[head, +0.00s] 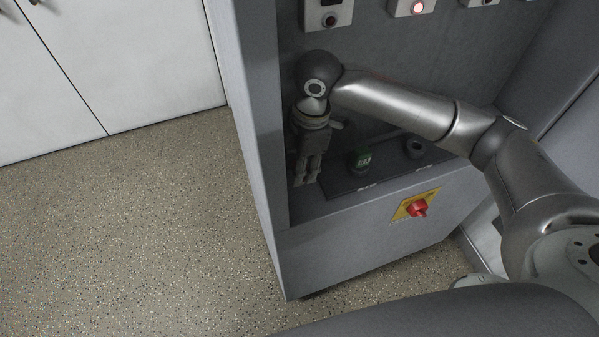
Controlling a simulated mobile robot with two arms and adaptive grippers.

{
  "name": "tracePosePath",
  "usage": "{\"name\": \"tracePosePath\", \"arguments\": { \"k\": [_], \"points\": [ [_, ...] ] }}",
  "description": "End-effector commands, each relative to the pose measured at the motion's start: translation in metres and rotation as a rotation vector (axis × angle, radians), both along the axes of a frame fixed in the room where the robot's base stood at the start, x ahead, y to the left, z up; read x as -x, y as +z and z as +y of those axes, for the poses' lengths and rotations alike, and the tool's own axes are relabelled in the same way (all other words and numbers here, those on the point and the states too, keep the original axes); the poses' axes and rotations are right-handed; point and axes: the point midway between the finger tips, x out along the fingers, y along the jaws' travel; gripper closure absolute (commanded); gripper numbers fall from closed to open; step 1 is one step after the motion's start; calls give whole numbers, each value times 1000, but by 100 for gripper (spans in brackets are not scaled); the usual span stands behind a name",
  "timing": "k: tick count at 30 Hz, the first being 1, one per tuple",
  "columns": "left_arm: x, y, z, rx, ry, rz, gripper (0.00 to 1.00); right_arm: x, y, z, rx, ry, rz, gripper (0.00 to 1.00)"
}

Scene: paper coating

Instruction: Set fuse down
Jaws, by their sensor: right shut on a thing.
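My right gripper (306,180) points down inside the left part of the grey cabinet, just above or at its shelf. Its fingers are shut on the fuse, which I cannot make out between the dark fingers. I cannot tell whether it touches the shelf. A green fuse-like piece (360,160) stands upright on the dark strip to the right of the gripper, apart from it. An empty-looking dark round holder (414,147) is on the same strip, further right. My left gripper is out of view.
The grey cabinet (345,255) has a side wall close to the left of my gripper. A red rotary switch (417,208) on a yellow plate is on its front. The speckled floor at left is clear.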

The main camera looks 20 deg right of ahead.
Motion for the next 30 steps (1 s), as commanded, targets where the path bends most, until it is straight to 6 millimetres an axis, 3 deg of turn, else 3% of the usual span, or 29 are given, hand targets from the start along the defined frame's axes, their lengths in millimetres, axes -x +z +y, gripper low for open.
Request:
{"name": "tracePosePath", "arguments": {
  "k": [5,18,19,23,24,30],
  "points": [
    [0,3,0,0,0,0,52,1,-29,-1,1,0,4,92],
    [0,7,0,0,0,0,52,-2,-38,2,0,1,1,92],
    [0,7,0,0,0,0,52,-2,-38,2,0,1,1,67],
    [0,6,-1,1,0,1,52,-2,-38,2,0,1,0,51],
    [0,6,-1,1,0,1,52,-2,-38,2,0,1,0,47],
    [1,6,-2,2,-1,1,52,-2,-38,2,0,1,0,47]
  ]
}}
